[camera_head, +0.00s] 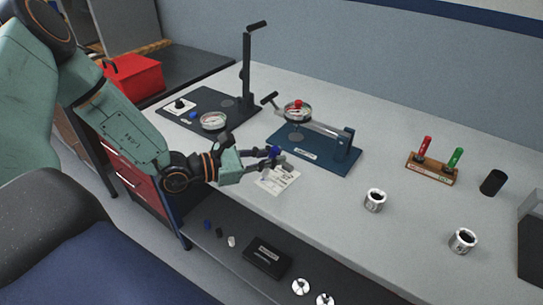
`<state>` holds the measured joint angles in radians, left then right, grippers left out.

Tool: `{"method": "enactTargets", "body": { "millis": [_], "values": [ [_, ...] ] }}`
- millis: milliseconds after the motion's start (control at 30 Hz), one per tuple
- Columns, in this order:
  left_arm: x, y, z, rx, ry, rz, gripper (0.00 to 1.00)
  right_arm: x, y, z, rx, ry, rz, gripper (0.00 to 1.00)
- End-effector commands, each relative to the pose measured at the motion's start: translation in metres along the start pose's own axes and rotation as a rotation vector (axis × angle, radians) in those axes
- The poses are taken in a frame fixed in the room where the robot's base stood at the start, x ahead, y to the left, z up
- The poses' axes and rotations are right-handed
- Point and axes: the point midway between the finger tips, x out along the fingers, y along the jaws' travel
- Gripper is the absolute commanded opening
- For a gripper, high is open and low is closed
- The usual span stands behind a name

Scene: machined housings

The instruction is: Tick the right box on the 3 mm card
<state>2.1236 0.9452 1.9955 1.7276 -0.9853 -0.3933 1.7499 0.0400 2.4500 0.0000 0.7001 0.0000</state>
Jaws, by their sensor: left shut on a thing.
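A white printed card (283,181) lies on the grey bench near its front edge; its text is too small to read. My left gripper (277,160) reaches in from the left, just above the card's far edge. It is shut on a small blue thing (273,151), mostly hidden by the fingers; I cannot tell whether its lower end touches the card. The fingers hide part of the card. My right gripper is out of view.
A blue-based dial gauge stand (326,157) stands close behind the card. A black stand (238,107) with another dial is farther left. Two metal housings (375,201) (463,241), a wooden rack (432,169) with red and green handles, and a black cylinder (493,183) are at right.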

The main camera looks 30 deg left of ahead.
Motion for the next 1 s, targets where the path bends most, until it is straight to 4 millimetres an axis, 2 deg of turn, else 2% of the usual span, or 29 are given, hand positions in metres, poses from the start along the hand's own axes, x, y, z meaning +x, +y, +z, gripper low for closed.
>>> {"method": "enactTargets", "body": {
  "millis": [300, 1000],
  "values": [
    [-0.004, 0.006, 0.025, 0.001, -0.004, 0.001, 0.0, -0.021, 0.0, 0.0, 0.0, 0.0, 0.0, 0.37],
    [-0.011, 0.018, 0.067, 0.002, -0.004, 0.001, 0.0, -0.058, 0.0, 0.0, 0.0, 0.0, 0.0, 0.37]
  ]
}}
